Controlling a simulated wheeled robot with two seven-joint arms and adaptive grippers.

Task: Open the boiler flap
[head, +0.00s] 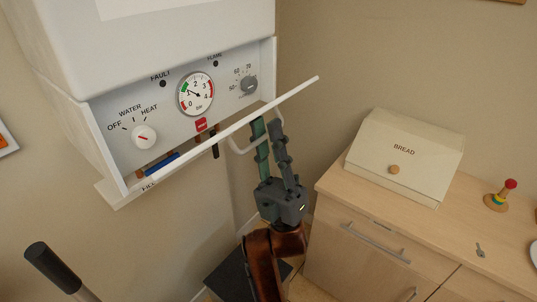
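The white boiler (160,40) hangs at the upper left. Its flap (290,95) shows nearly edge-on as a thin white strip, tilted out from the boiler, and the control panel (165,105) behind it is exposed. A pale curved handle (238,150) sits on the flap's outer side. My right gripper (266,128) is at this handle, its two fingers reaching up across it close below the flap edge. The fingers have a narrow gap, but whether they clamp the handle is unclear. My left gripper is not in view.
A wooden cabinet (345,262) stands at the right, with a bread box (402,150), a ring toy (498,200) and a small key-like item (480,250) on top. A dark-gripped rod (52,268) rises at the lower left. A dark box-like object (235,278) lies low beside my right arm.

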